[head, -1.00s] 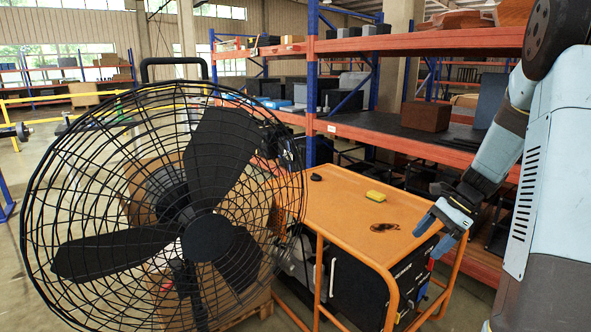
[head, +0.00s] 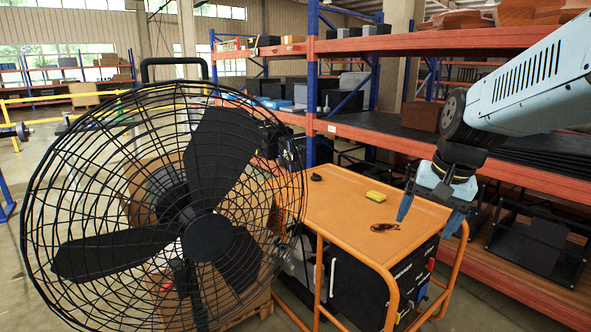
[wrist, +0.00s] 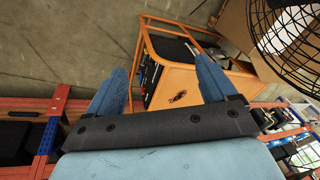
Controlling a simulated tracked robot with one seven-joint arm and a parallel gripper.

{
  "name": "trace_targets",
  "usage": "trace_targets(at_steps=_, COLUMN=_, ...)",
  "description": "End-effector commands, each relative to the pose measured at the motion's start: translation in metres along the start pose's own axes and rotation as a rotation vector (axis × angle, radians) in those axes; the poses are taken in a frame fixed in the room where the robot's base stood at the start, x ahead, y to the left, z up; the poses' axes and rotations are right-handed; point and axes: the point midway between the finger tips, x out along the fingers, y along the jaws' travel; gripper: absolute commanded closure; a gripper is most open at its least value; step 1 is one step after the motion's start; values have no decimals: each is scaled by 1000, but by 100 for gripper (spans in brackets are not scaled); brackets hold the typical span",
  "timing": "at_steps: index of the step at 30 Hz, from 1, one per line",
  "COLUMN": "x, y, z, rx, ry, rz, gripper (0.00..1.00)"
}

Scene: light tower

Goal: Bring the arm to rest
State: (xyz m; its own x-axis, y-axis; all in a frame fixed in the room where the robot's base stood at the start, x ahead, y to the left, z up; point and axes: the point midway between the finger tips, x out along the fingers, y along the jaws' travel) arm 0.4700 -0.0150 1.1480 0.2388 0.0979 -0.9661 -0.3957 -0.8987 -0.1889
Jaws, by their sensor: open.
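My arm (head: 520,92) reaches in from the right in the head view, its light blue link raised in front of the shelving. My gripper (head: 426,212) points down beside the right end of the orange generator frame (head: 345,205). Its two blue fingers are spread apart with nothing between them. In the wrist view my gripper (wrist: 163,82) also shows open and empty, with the orange frame (wrist: 180,82) beyond the fingers. I cannot tell the exact gap between the fingertips and the frame's top.
A large black caged fan (head: 160,210) stands at the left front. A yellow item (head: 376,196) and a dark patch (head: 384,227) are on the orange top. Orange and blue shelving (head: 430,40) runs behind my arm. Open floor shows at the far left.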

Motion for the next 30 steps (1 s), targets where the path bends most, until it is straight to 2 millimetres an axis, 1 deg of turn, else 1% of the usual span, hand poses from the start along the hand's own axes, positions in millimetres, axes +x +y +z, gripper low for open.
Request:
trace_targets(at_steps=1, x=-7, y=0, z=10, rx=-51, ry=31, rz=2, gripper=15)
trace_targets(at_steps=6, x=-25, y=2, z=37, rx=-219, ry=128, rz=16, gripper=15)
trace_targets(at_steps=12, x=-39, y=8, z=61, rx=-376, ry=221, rz=31, gripper=15)
trace_targets(at_steps=18, x=-44, y=12, z=71, rx=-448, ry=264, rz=40, gripper=15)
trace_targets(at_steps=30, x=-44, y=13, z=72, rx=-455, ry=267, rz=41, gripper=15)
